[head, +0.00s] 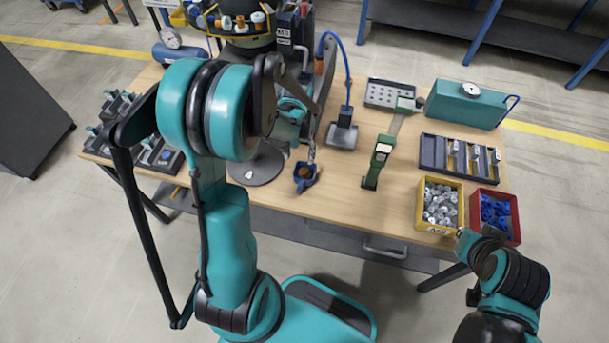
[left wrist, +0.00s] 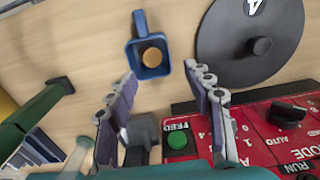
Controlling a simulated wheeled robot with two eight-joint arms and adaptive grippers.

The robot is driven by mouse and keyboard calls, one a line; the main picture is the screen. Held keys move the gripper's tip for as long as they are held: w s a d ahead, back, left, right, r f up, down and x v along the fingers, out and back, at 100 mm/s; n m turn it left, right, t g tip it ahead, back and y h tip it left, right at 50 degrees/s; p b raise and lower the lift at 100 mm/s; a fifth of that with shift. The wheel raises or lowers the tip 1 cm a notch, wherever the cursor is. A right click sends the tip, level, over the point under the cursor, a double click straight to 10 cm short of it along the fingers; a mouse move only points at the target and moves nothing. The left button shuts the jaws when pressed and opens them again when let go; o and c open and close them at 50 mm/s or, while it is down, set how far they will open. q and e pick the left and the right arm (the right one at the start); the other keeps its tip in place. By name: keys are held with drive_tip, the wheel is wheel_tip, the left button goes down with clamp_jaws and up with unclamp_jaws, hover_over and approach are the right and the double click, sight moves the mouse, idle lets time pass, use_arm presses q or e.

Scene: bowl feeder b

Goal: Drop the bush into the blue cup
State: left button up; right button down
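A round orange-brown piece, seemingly the bush (left wrist: 152,57), lies inside the cup. My left gripper (left wrist: 160,73) is open, its two fingers spread apart with nothing held between them. The cup is just beyond its fingertips. In the head view my left arm partly hides this gripper. My right gripper (head: 466,240) is at the lower right near the red bin; its fingers are not clear.
The feeder's red control panel (left wrist: 270,130) with a green button (left wrist: 178,140) lies close to the left gripper. A dark round plate (left wrist: 225,50) is right of the cup there. A green-handled tool (head: 378,165), a yellow bin (head: 436,229) and a red bin (head: 512,218) stand to the right.

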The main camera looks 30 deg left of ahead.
use_arm(q)
drive_tip(key=shift+r, duration=0.1)
wheel_tip(320, 180, up, 12)
idle(0.5)
drive_tip(key=s+d+r+m+t, duration=0.2)
drive_tip(key=s+d+r+t, duration=0.1)
drive_tip(key=s+d+t, duration=0.4)
drive_tip(key=s+d, duration=0.3)
drive_tip(key=s, duration=0.1)
drive_tip(key=shift+d+m+b, duration=0.3)
drive_tip(key=shift+m+b, duration=0.05)
drive_tip(key=shift+m, duration=0.05)
idle(0.7)
